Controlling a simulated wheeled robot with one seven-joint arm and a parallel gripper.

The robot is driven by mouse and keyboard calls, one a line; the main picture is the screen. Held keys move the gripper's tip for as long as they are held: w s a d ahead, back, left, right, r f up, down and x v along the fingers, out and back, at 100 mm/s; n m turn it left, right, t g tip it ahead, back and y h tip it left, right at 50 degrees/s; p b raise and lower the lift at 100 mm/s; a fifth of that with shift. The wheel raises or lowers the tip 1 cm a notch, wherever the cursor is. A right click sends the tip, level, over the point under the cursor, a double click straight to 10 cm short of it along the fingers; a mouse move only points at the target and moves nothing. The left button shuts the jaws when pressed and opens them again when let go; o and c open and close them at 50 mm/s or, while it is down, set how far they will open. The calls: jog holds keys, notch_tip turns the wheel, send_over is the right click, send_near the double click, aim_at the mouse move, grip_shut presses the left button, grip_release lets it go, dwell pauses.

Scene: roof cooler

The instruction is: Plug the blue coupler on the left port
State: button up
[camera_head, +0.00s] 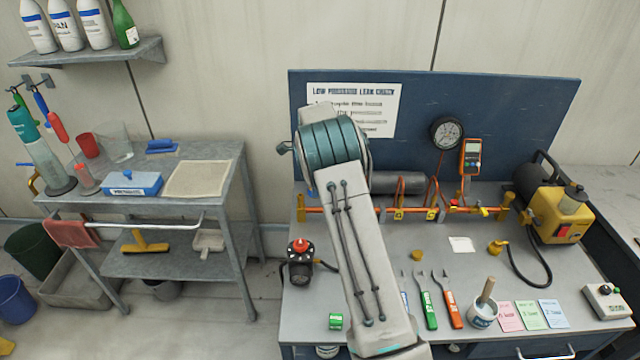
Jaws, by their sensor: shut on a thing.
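My arm reaches up across the middle of the bench, and its teal-ribbed joint and pale link hide what lies behind them. My gripper does not show; it seems to be behind the arm. I see no blue coupler; it may be hidden too. An orange pipe assembly runs along the back of the bench, with its left end (307,211) showing just left of my arm. Part of the pipe behind my arm is hidden. I cannot make out a port opening at that left end.
A grey cylinder (400,183) and round gauge (446,132) stand behind the pipe. A yellow machine (562,212) is at right, with a black hose and yellow fitting (497,248). A black device with a red knob (300,252) sits left of my arm. Several tools lie in front.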

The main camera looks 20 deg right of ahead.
jog(key=m+p, duration=0.2)
jog(key=p, duration=0.1)
send_over(300, 195)
dwell(0.3)
dwell(0.8)
jog(key=shift+f+b, duration=0.8)
jog(key=shift+f, duration=0.55)
jog(key=shift+s+f+b, duration=0.1)
jog(key=shift+f+b, duration=0.75)
jog(key=shift+f, duration=0.2)
dwell(1.5)
jog(key=o, duration=1.1)
jog(key=shift+f, duration=0.1)
